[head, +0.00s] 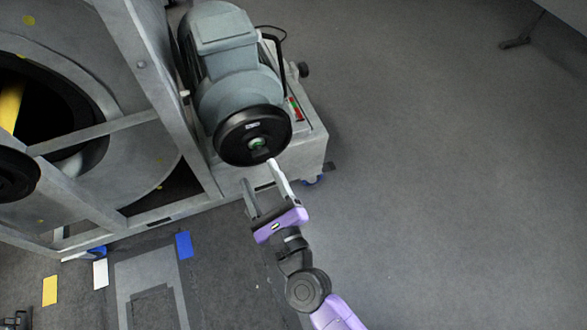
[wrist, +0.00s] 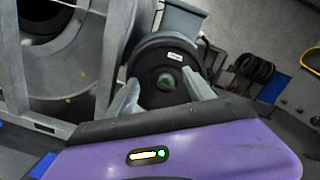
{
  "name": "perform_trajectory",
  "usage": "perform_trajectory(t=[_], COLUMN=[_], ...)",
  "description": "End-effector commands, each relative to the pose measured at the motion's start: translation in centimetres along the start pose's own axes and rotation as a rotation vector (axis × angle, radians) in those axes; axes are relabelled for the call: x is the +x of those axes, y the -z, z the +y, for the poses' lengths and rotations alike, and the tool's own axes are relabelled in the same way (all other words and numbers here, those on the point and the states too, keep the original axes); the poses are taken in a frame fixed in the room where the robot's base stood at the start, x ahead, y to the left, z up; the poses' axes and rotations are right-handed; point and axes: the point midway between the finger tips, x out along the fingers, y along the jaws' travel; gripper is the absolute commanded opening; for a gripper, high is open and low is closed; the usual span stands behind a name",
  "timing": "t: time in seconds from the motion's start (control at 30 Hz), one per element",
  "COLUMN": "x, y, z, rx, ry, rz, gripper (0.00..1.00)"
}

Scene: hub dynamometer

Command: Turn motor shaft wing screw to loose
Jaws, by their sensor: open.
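The motor (head: 225,65) is a grey unit on a light grey wheeled base. A black round disc (head: 232,146) is on its near end, with a small green centre (head: 257,143) and a dark piece just below it. I take this centre piece to be the shaft wing screw. In the wrist view the green and dark centre (wrist: 166,80) sits between my fingers. My gripper (head: 260,172) is open, its two pale fingers reaching up toward the disc. One fingertip comes close to the centre piece in the head view; I cannot tell whether it touches.
A large grey frame (head: 150,90) with a big round drum stands left of the motor. Coloured floor markers, including a blue one (head: 184,245), lie at lower left. The grey floor (head: 430,170) on the right is clear. Black coiled items (wrist: 255,68) show in the wrist view background.

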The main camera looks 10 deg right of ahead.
Motion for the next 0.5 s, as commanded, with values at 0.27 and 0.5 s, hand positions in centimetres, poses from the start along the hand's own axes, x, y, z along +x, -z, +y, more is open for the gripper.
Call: perform_trajectory(t=[0.27,0.5], x=[-0.2,1.3], y=[3.1,3.1], z=[0.9,0.9], rx=[0.507,0.551], ry=[0.013,0.015], rz=[0.081,0.079], gripper=[0.62,0.62])
